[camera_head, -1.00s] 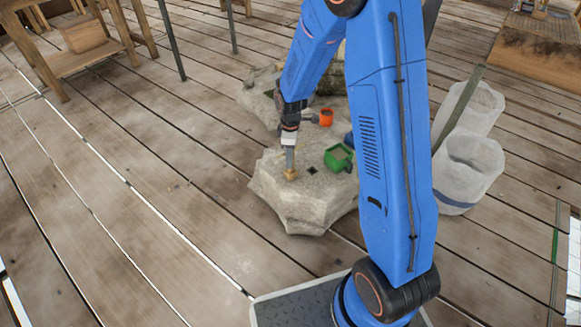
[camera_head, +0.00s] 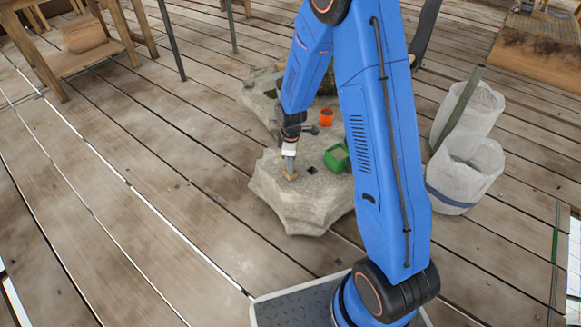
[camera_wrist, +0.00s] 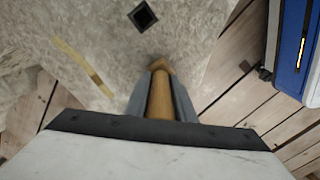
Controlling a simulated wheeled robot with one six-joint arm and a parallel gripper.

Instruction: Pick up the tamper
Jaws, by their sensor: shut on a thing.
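The tamper (camera_wrist: 160,98) is a light-brown wooden piece with a round shaft and a wider end. In the wrist view its shaft lies between the two grey fingers of my gripper (camera_wrist: 162,100), which is shut on it. In the head view my gripper (camera_head: 289,164) points down at the front of a pale stone block, with the small wooden end of the tamper (camera_head: 290,177) showing below the fingers. The tamper is at the stone's top; I cannot tell whether it touches. Its upper part is hidden by the gripper.
The stone block (camera_head: 300,205) has a dark square (camera_head: 312,170) in its top, right of the tamper. A green box (camera_head: 337,158) and an orange cup (camera_head: 326,117) stand on the stone. White sacks (camera_head: 465,170) stand at the right. The plank floor at the left is clear.

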